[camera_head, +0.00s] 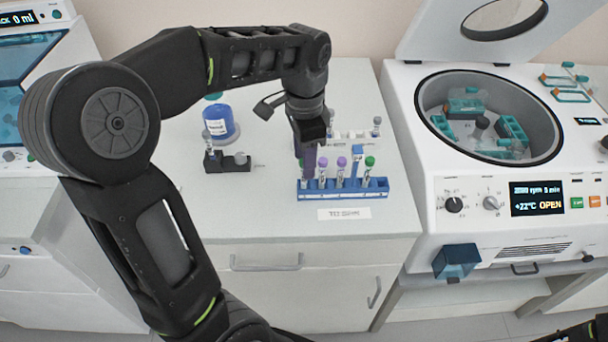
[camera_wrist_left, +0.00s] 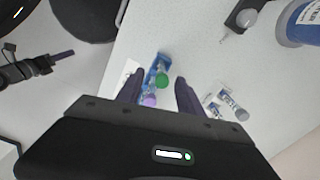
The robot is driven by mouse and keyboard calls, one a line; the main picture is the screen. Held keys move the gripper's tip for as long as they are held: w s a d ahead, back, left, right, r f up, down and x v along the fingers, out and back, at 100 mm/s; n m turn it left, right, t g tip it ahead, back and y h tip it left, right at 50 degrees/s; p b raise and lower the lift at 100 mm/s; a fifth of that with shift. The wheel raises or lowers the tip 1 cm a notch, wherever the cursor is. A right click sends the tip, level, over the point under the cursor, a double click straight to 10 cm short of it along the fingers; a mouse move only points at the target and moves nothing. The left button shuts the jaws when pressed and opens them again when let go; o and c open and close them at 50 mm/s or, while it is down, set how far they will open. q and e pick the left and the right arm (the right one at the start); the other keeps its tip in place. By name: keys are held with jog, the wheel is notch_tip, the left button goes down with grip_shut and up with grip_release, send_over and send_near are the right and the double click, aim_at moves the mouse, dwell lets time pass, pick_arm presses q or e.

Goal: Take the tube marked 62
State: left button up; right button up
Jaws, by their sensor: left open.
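A blue rack (camera_head: 345,190) stands on the white bench and holds several upright tubes. A tube with a purple cap (camera_head: 341,163), another purple-capped tube (camera_head: 323,163) and a green-capped tube (camera_head: 369,162) show in it. I cannot read 62 on any tube. My left gripper (camera_head: 308,165) is open and points down at the rack's left end, hiding part of it. In the left wrist view, a green cap (camera_wrist_left: 162,81) and a purple cap (camera_wrist_left: 149,100) appear between the spread fingers (camera_wrist_left: 159,97). I cannot tell whether the fingers touch a tube.
A white rack (camera_head: 352,134) with tubes stands behind the blue one. A blue bottle (camera_head: 219,122) and a dark holder (camera_head: 228,162) are to the left. An open centrifuge (camera_head: 490,125) is on the right. A label (camera_head: 344,213) lies in front.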

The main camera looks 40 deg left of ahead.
pick_arm(q)
jog(key=shift+a+f+p, duration=0.15)
jog(key=shift+f+p, duration=0.5)
jog(key=shift+f, duration=1.95)
jog(key=shift+c, duration=0.3)
grip_shut()
